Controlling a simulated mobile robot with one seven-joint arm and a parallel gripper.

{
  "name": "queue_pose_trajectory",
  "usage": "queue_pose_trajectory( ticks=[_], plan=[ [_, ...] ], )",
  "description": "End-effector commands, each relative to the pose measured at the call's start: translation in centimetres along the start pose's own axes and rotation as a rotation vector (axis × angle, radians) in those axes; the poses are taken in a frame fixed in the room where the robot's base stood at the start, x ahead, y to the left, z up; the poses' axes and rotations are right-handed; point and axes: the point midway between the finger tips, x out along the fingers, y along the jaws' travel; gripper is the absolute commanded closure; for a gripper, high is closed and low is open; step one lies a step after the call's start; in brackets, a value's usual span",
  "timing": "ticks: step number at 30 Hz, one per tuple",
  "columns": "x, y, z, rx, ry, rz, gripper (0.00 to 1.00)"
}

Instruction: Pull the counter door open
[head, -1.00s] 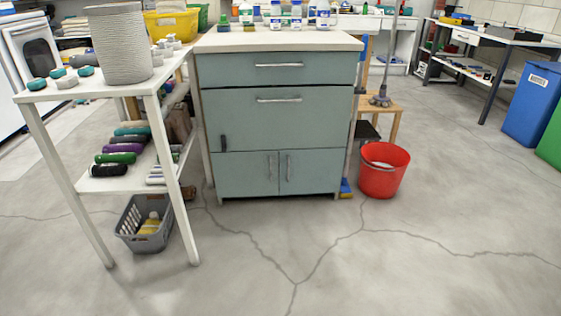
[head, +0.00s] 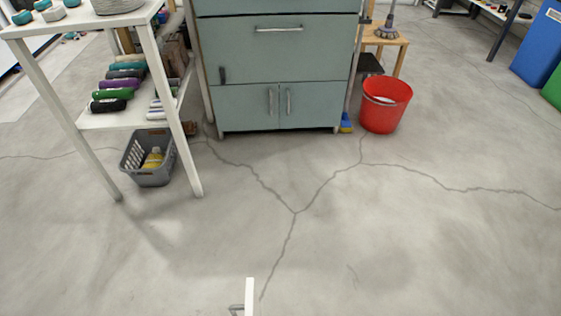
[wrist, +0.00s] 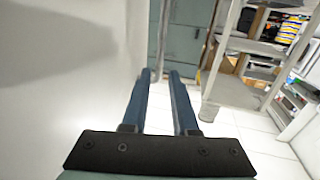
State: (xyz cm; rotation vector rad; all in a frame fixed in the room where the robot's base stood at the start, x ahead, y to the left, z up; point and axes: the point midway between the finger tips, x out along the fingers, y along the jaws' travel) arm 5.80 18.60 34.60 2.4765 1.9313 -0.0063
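The counter is a grey-green cabinet (head: 277,63) standing on the floor at the top middle of the head view, its top out of frame. Low on its front are two small doors, left (head: 243,107) and right (head: 310,103), each with an upright metal handle near the middle seam; both look shut. Above them is a large panel (head: 275,55) with a horizontal bar handle (head: 278,29), also shut. My gripper (wrist: 160,74) shows in the wrist view with two blue fingers apart and nothing seen between them. A grey-green surface (wrist: 190,35) with a grey upright bar lies beyond the fingers.
A white shelf table (head: 67,104) stands left of the cabinet, with a grey basket (head: 149,174) beneath. A red bucket (head: 386,107) stands to the right. The cracked floor in front is clear. A thin white piece (head: 249,294) shows at the bottom edge; I cannot tell what it is.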

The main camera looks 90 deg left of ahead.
Motion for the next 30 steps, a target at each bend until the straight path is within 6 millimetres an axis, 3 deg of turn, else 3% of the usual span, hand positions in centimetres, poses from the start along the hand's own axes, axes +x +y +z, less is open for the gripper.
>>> queue_pose_trajectory(
  ticks=[3, 8, 30],
  plan=[
    [-1.9, 0.0, 0.0, 0.000, -0.002, 0.000, 0.73],
    [-3.0, 0.0, 0.0, 0.000, 0.000, 0.000, 0.73],
    [-3.1, 0.0, 0.0, 0.000, 0.000, 0.001, 0.73]
  ],
)
